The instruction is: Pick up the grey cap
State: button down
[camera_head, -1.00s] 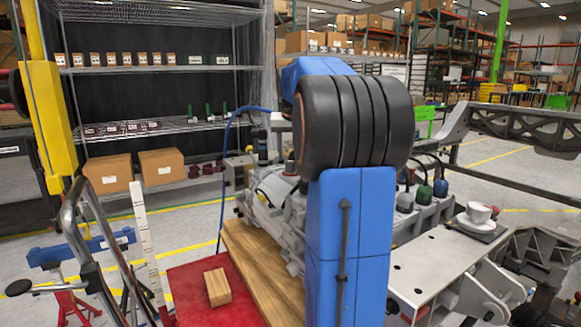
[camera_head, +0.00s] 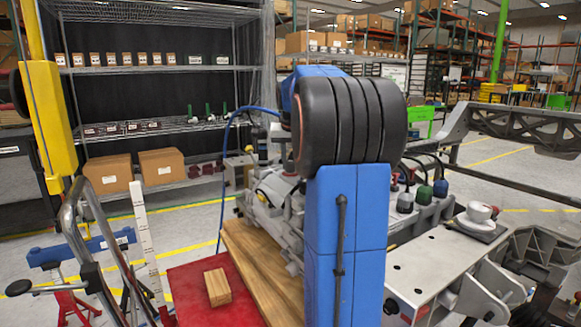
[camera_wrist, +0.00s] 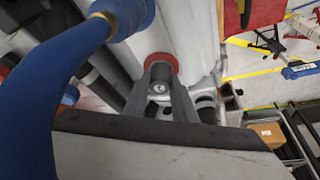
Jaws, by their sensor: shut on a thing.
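My gripper (camera_wrist: 161,72) shows in the wrist view, its two dark fingers close together and pointing away from the camera, down at the grey engine. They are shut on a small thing. A pale grey round piece (camera_wrist: 159,88) shows between the fingers and looks like the grey cap, mostly hidden by them. A red round rim (camera_wrist: 160,58) shows just beyond the fingertips. I cannot tell whether the cap is clear of the engine. In the head view my arm hides my gripper and the cap.
A blue hose (camera_wrist: 60,75) runs close beside my gripper. The grey engine (camera_head: 270,200) stands on a wooden board (camera_head: 250,262). A metal plate (camera_head: 440,262) carries a white cup-like part (camera_head: 478,212). A wooden block (camera_head: 217,287) lies on red.

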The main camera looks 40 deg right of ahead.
aim_at(291, 162)
notch_tip(291, 162, up, 10)
dwell(0.7)
